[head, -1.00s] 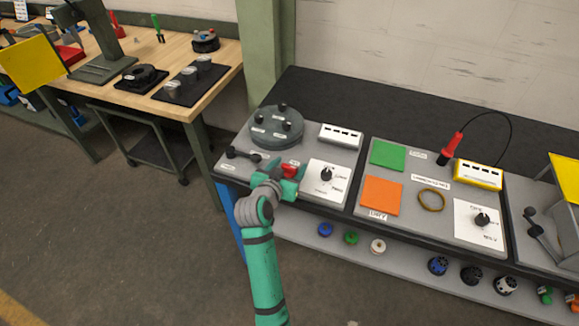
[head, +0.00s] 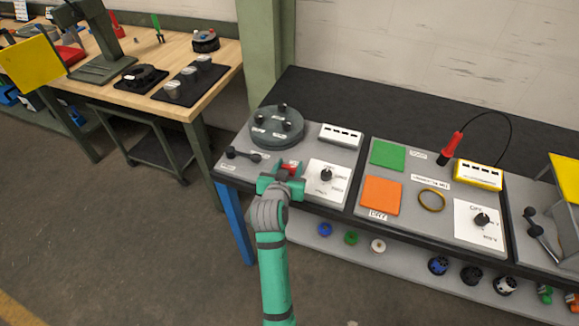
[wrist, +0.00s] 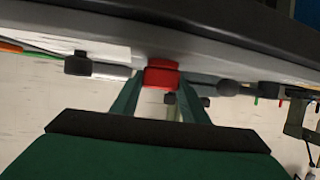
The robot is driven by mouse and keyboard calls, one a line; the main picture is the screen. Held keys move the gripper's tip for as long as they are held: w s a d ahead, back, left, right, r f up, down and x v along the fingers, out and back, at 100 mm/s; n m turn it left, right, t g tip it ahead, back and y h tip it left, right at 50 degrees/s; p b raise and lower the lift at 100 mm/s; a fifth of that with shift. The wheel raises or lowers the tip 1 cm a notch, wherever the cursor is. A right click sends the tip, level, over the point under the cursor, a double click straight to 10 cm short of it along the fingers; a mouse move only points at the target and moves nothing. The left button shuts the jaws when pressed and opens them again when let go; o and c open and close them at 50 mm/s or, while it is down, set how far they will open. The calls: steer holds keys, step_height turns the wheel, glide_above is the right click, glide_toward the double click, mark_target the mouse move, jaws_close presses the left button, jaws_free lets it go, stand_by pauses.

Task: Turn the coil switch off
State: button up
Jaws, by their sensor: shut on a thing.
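A small red block (head: 289,167) sits at the front edge of the left grey panel (head: 309,150). My gripper (head: 284,177) is at that edge, with its fingers shut around the red block. The wrist view shows the red block (wrist: 160,75) between the two green fingers. I cannot tell whether this block is the coil switch, as no readable label shows on it. A black dial knob (head: 326,174) stands on a white plate just right of my gripper. A second dial knob (head: 481,219) is on the right panel. My fingers hide part of the red block.
A round grey unit with black knobs (head: 277,127), a black lever (head: 243,155) and a white terminal block (head: 341,135) stand close by. A shelf (head: 300,233) with small coloured parts runs below the bench. Open floor lies in front.

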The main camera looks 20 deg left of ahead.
steer(key=n+g+y, duration=0.1)
steer(key=n+y, duration=0.3)
steer(key=shift+d+y, duration=0.15)
steer(key=shift+y, duration=0.15)
steer(key=n+g+y, duration=0.3)
steer(key=n+y, duration=0.1)
steer(key=shift+w, duration=0.1)
steer(key=n+g+y, duration=0.1)
steer(key=n+g, duration=0.1)
steer(key=n+g+y, duration=0.1)
steer(key=n+g, duration=0.1)
steer(key=g, duration=0.1)
steer(key=shift+n+y, duration=0.3)
steer(key=shift+n, duration=0.1)
steer(key=shift+n+g+y, duration=0.3)
steer(key=shift+n+g, duration=1.3)
steer(key=shift+g, duration=0.5)
steer(key=o, duration=1.1)
steer(key=shift+a, duration=0.2)
steer(key=shift+c, duration=0.2)
steer(key=v, duration=1)
steer(key=shift+d+r, duration=0.1)
steer(key=shift+d, duration=0.3)
